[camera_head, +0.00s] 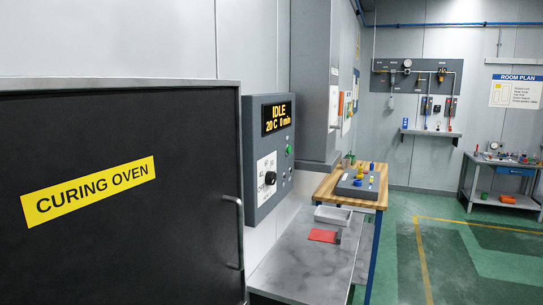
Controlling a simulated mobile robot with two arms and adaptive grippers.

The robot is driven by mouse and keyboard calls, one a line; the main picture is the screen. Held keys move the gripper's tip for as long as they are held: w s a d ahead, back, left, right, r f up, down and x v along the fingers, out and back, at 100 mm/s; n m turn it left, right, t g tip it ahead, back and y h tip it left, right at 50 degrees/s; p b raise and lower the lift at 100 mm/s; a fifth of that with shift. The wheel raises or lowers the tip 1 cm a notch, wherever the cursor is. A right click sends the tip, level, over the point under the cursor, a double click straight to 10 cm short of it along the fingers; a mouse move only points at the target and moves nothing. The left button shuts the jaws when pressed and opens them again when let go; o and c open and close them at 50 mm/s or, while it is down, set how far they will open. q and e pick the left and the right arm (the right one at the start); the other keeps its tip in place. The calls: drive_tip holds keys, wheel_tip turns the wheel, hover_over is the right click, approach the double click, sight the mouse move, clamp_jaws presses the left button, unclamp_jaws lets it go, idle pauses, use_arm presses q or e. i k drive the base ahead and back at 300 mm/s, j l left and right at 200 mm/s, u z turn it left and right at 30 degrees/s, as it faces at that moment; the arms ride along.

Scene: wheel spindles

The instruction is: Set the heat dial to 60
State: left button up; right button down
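The heat dial (270,178) is a black round knob on a white scale plate (266,186), on the grey control panel (255,215) right of the oven door. The plate's marks are too small to read for certain, and I cannot tell where the knob points. The display (278,118) above it reads IDLE, 20 C, 0 min. A green button (289,150) sits on the panel right of the dial. Neither of my grippers shows in the head view.
The black curing oven door (110,240) fills the left side; its handle (238,232) stands out near the panel. A grey counter (290,265) below the panel holds a red cloth-like piece (322,235) and a white tray (333,215). Green floor (480,260) is clear at right.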

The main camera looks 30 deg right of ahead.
sight(270, 178)
drive_tip(key=i+l+u, duration=0.15)
drive_tip(key=l, duration=1.1)
drive_tip(key=l+u, duration=0.15)
drive_tip(key=l, duration=1.1)
